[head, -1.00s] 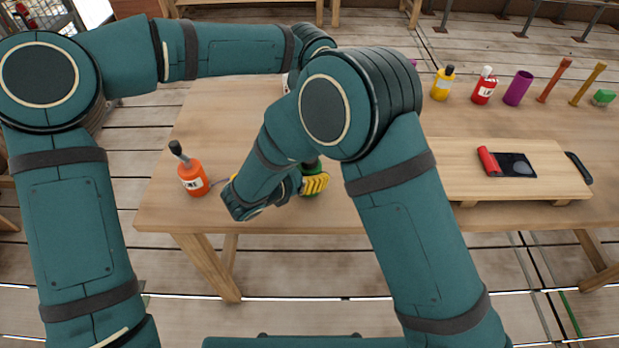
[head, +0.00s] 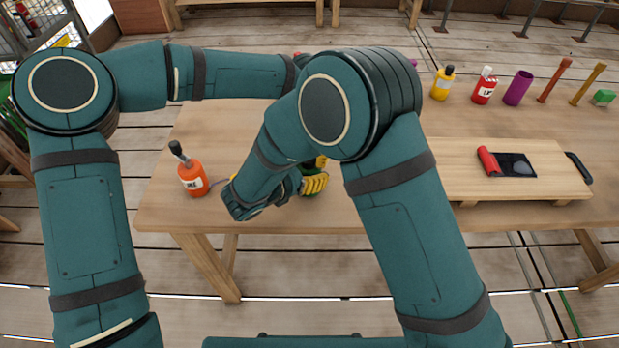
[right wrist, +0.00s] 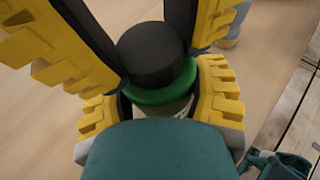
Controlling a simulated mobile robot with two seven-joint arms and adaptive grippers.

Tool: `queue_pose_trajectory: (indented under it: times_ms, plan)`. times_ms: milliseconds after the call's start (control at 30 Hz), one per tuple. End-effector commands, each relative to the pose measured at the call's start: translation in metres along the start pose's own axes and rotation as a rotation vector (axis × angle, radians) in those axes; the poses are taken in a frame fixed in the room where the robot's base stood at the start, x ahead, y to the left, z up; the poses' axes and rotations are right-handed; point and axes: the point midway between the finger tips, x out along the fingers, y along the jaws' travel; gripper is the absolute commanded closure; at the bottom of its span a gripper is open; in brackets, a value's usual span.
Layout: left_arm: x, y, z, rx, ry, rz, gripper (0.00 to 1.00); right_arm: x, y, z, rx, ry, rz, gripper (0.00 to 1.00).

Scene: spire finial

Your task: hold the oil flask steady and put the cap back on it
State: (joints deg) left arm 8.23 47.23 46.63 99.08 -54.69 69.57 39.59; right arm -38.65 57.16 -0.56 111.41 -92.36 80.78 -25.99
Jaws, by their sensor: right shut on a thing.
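The oil flask (right wrist: 166,94) is green and stands between the fingers of my right gripper (right wrist: 158,103), which is shut around its body. In the head view the flask (head: 307,171) is mostly hidden behind my right forearm and the right gripper (head: 312,185). The black cap (right wrist: 150,54) sits over the flask's top, seemingly touching its green shoulder; the mouth is hidden. My left gripper (right wrist: 155,50) reaches in from above with a finger on each side of the cap, shut on it. In the head view only a bit of yellow finger shows above the flask.
An orange bottle (head: 193,179) with a dark top stands at the left of the wooden table (head: 250,215).

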Motion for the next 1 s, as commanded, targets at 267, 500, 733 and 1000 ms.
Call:
queue_pose_trajectory:
  times_ms: [267,500,733,1000]
  plan:
    - [0.0001,-0.0016,-0.0003,0.031,0.001,-0.003,1.00,0.0006,-0.0008,0.0003,0.000,-0.001,-0.003,1.00]
    - [-0.0003,-0.0013,-0.0007,0.370,0.004,-0.003,1.00,0.0008,-0.0012,0.0003,0.000,-0.001,-0.004,1.00]
    - [0.0004,-0.0005,-0.0008,0.682,0.006,0.000,1.00,0.0008,-0.0014,0.0002,0.000,-0.001,-0.005,1.00]
    - [0.0004,-0.0005,-0.0006,0.675,0.005,0.001,0.37,0.0007,-0.0012,0.0002,0.000,-0.001,-0.004,1.00]
